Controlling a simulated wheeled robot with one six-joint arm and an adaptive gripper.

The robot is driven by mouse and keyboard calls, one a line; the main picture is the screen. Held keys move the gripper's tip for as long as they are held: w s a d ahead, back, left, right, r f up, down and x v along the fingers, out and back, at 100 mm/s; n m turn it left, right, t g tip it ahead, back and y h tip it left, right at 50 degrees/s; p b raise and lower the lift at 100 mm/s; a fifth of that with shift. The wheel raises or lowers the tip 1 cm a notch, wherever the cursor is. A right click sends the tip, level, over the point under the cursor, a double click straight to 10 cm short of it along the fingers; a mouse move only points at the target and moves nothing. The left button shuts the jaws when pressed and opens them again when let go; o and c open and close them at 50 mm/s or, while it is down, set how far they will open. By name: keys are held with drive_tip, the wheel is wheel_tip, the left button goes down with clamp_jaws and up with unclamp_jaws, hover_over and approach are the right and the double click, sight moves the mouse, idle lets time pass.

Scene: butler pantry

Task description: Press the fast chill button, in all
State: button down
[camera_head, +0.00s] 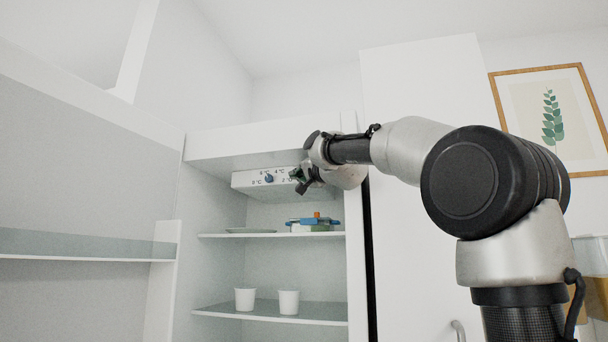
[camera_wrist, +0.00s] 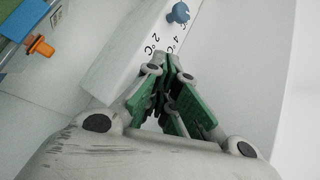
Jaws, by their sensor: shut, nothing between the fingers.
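The white control panel (camera_head: 246,181) hangs under the ceiling of the open fridge. It carries a blue knob (camera_head: 269,178) with temperature marks around it. My gripper (camera_head: 299,180), with green finger pads, is shut and empty at the panel's right part. In the wrist view the fingertips (camera_wrist: 164,62) are beside the printed marks on the panel (camera_wrist: 128,45), with the blue knob (camera_wrist: 178,13) beyond them. I cannot tell whether the tips touch the panel. No fast chill button can be made out; the gripper covers part of the panel.
Below, the upper shelf (camera_head: 216,235) holds a plate (camera_head: 250,230) and a blue-lidded container (camera_head: 313,222) with an orange part. The lower shelf (camera_head: 226,310) holds two white cups (camera_head: 245,299). The open door (camera_head: 80,185) stands left; a tall white cabinet front (camera_head: 428,240) stands right.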

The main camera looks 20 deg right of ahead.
drive_tip(key=shift+w+d, duration=0.35)
drive_tip(key=shift+w, duration=0.05)
idle(0.8)
drive_tip(key=shift+s+a, duration=0.6)
drive_tip(key=shift+s, duration=0.1)
idle(0.8)
